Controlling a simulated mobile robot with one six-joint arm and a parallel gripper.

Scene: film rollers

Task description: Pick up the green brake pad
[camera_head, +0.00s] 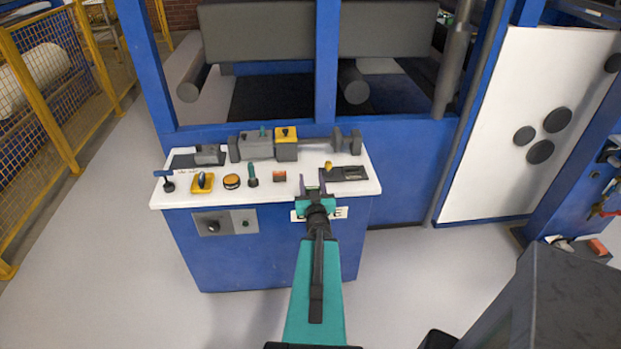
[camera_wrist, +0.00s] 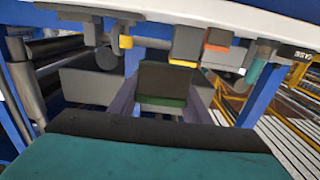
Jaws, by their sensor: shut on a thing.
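My gripper (camera_head: 312,186) is over the front right of the white worktop (camera_head: 222,186) in the head view. In the wrist view my gripper (camera_wrist: 163,84) has one finger on each side of a dark grey block with a green layer, the green brake pad (camera_wrist: 164,102). The jaws are shut on it. In the head view I cannot make out the pad between the fingers.
A dark tray (camera_head: 350,174) lies right of my gripper, with a yellow piece (camera_head: 328,167) beside it. An orange block (camera_head: 280,176) and a green-handled tool (camera_head: 252,176) are left. A grey roller fixture (camera_head: 250,146) lines the back. Blue posts rise behind.

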